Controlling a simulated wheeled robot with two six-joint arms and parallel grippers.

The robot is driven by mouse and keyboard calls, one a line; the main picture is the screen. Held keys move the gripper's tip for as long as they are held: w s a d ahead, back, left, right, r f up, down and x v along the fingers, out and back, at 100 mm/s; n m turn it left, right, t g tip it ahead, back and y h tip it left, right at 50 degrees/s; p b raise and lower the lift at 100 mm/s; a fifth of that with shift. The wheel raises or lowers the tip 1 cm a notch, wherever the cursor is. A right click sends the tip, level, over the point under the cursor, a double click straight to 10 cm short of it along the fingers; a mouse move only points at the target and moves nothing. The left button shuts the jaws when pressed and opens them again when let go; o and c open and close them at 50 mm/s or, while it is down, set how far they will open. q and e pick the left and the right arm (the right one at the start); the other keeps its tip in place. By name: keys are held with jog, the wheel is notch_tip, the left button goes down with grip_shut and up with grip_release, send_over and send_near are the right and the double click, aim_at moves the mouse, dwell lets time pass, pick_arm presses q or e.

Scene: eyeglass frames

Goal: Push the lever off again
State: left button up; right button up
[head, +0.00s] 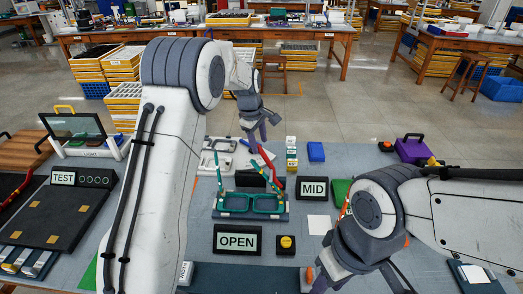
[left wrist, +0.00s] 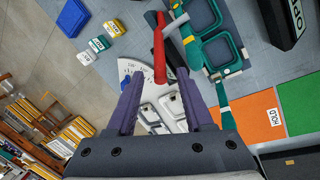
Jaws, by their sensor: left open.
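The red lever (head: 270,165) rises beside the teal eyeglass frame (head: 238,204) on its fixture. In the left wrist view the lever (left wrist: 158,48) points up the picture above a white marked dial plate (left wrist: 136,73). My left gripper (head: 262,128) is above and behind the frame in the head view. It is open, its purple fingers on either side of the lever's lower part in the left wrist view; I cannot tell whether they touch it. The teal frame (left wrist: 205,58) shows at the right there. My right gripper (head: 350,265) is at the lower right, its jaws unclear.
An OPEN sign (head: 237,240) and a yellow button (head: 286,243) stand in front of the frame. A MID sign (head: 312,188) is to its right, a blue block (head: 316,152) behind. A TEST panel (head: 64,212) lies at the left.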

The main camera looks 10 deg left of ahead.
aim_at(260, 147)
pick_arm(q)
jog(key=shift+p+x, duration=0.3)
jog(key=shift+x, duration=2.3)
grip_shut()
